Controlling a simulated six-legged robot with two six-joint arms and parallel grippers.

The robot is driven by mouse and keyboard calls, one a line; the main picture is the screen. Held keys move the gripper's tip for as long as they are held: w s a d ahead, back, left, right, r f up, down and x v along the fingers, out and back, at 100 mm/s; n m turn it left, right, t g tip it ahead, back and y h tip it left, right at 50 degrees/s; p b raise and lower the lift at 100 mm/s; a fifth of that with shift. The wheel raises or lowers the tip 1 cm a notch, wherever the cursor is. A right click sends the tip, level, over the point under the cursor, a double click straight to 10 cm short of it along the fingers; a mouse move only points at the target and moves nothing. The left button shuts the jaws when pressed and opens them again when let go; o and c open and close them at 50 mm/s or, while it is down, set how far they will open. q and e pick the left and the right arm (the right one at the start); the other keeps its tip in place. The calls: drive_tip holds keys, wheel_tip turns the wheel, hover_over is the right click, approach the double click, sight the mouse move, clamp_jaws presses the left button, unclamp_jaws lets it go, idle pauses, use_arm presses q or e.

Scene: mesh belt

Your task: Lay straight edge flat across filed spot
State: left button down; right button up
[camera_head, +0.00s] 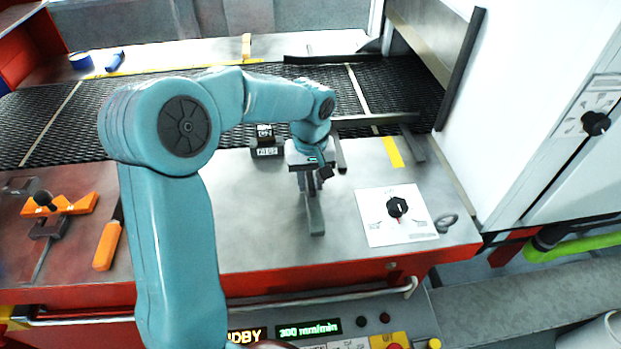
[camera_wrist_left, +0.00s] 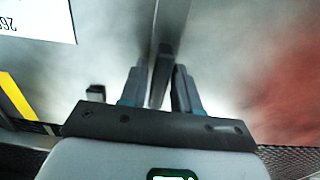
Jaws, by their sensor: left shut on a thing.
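My left gripper (camera_head: 309,184) is over the steel table top, in front of the mesh belt. It is shut on a grey metal bar that looks like the straight edge (camera_head: 315,218). The bar's near end points toward the table's front edge; I cannot tell whether it touches the table. In the left wrist view the fingers (camera_wrist_left: 158,88) close on the straight edge (camera_wrist_left: 166,28), which runs away from them. I cannot make out a filed spot. My right gripper is not in view.
The black mesh belt (camera_head: 68,118) runs behind the table top (camera_head: 262,225). A white plate with a black knob (camera_head: 396,208) is to the right. An orange-handled tool (camera_head: 106,246) and an orange clamp-like tool (camera_head: 78,205) lie at left. A small black block (camera_head: 266,151) stands by the belt.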

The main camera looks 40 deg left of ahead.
sight(311, 178)
use_arm(q)
drive_tip(key=c, duration=0.8)
unclamp_jaws()
drive_tip(key=shift+w, duration=0.1)
drive_tip(key=shift+r, duration=0.2)
wheel_tip(311, 178, up, 12)
drive_tip(key=p, duration=0.1)
